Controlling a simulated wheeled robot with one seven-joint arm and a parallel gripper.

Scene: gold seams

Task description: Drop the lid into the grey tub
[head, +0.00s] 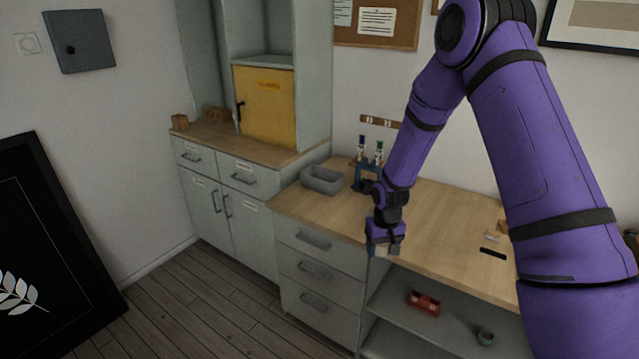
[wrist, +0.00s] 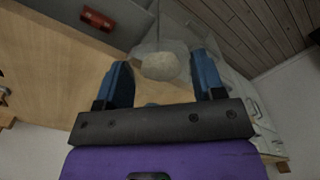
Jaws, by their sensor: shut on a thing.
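The grey tub (head: 324,180) is an open, empty-looking box on the wooden counter, near its left end, in the head view. My gripper (head: 384,248) is at the counter's front edge, right of the tub and nearer the camera. In the wrist view my gripper (wrist: 163,72) has its two blue fingers on either side of a pale, see-through, many-sided lid (wrist: 161,61), and is shut on it. The lid is held by its sides past the fingertips. It is too small to make out clearly in the head view. The tub is not clear in the wrist view.
Small items lie on the counter (head: 440,212) farther right. A yellow cupboard door (head: 264,105) is at back left.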

